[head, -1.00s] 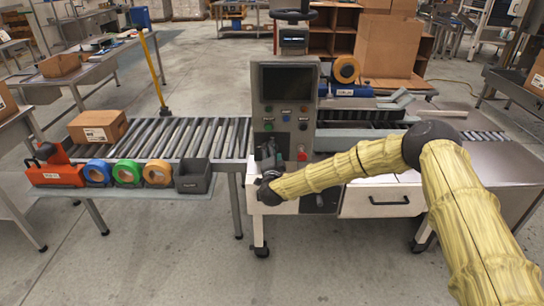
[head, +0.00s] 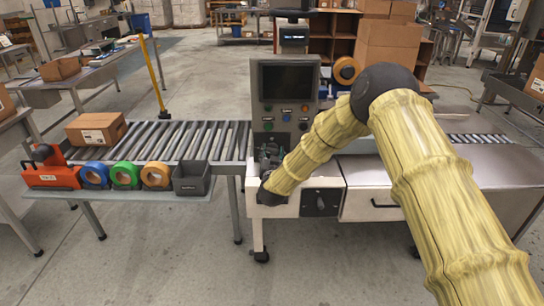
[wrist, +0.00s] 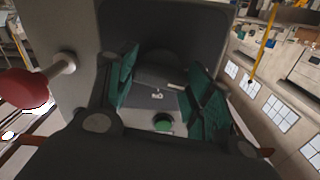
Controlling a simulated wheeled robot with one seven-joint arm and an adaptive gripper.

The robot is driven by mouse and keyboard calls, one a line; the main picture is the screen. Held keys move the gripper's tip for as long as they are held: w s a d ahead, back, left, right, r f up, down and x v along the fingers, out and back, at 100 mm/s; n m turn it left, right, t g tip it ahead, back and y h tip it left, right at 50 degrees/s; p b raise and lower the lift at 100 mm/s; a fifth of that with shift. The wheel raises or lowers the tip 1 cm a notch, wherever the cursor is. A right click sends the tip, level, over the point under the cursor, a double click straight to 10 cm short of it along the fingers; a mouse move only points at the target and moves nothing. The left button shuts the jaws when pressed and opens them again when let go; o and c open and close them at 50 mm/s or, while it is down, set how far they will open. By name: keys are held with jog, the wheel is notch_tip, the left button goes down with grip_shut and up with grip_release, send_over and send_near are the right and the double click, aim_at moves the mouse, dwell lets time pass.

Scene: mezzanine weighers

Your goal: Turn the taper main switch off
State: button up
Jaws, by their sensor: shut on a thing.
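My gripper (head: 268,155) is at the lower left of the taper's control panel (head: 257,95), under the coloured buttons. In the wrist view my gripper (wrist: 165,95) has its green-padded fingers on both sides of a dark switch knob (wrist: 158,74), and it is shut on it. The knob's pointer position is hard to read, as the fingers hide part of it. A green button (wrist: 163,123) shows beside it. A black rotary switch (head: 320,203) sits apart on the lower white front; I cannot tell which switch is labelled main.
A red mushroom button (wrist: 25,90) stands close beside my gripper in the wrist view. A roller conveyor (head: 190,138) with a carton (head: 97,128) lies to the left. Tape rolls (head: 125,175) and a grey bin (head: 192,178) line its front shelf.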

jog(key=shift+f+n+b, duration=0.1)
jog(key=shift+n+b, duration=0.2)
jog(key=shift+n, duration=0.8)
jog(key=o, duration=1)
jog(key=shift+s, duration=0.15)
jog(key=s, duration=1.1)
jog(key=shift+s, duration=0.4)
